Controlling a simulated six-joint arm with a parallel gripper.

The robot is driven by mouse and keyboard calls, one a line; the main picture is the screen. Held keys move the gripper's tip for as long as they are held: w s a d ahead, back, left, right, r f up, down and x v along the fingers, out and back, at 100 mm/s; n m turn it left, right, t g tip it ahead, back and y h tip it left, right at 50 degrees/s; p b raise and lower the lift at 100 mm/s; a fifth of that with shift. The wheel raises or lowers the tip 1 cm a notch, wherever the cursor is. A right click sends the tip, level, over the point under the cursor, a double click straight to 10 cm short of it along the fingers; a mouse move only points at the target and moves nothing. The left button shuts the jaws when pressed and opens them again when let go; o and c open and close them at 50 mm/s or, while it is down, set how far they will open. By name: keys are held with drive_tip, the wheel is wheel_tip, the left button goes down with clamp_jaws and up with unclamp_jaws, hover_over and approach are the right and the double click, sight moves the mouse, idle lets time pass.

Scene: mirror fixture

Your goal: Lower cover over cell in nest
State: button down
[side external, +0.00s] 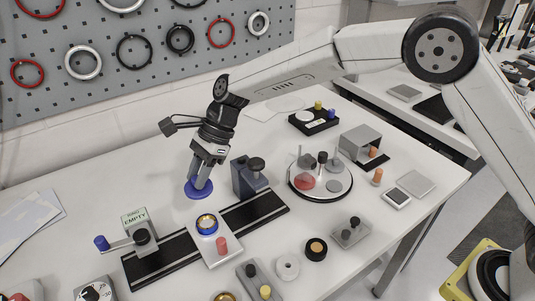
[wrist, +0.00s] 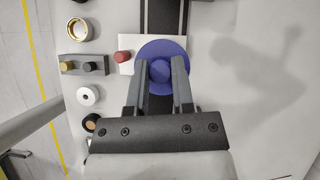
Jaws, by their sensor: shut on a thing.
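The blue cover (side external: 199,190), a flat disc with a central knob, hangs from my gripper (side external: 201,176), which is shut on the knob. In the wrist view the cover (wrist: 150,47) sits between the fingertips (wrist: 160,70). In the wrist view the cover hides the cell and part of the white nest (wrist: 125,42).
A black rail (side external: 255,215) runs under the nest. A dark blue-grey block (side external: 250,179) stands close to the right of my gripper. A round tray (side external: 335,188) lies further right.

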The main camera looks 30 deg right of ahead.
wheel_tip(320, 180, down, 5)
drive_tip(key=shift+f, duration=0.1)
drive_tip(key=shift+f, duration=0.2)
drive_tip(key=shift+f, duration=1.75)
drive_tip(key=shift+f, duration=0.95)
idle(2.5)
drive_tip(key=shift+c, duration=2)
unclamp_jaws()
drive_tip(key=shift+o, duration=0.2)
drive_tip(key=o, duration=0.4)
drive_tip(key=shift+c, duration=0.2)
drive_tip(key=shift+r, duration=0.2)
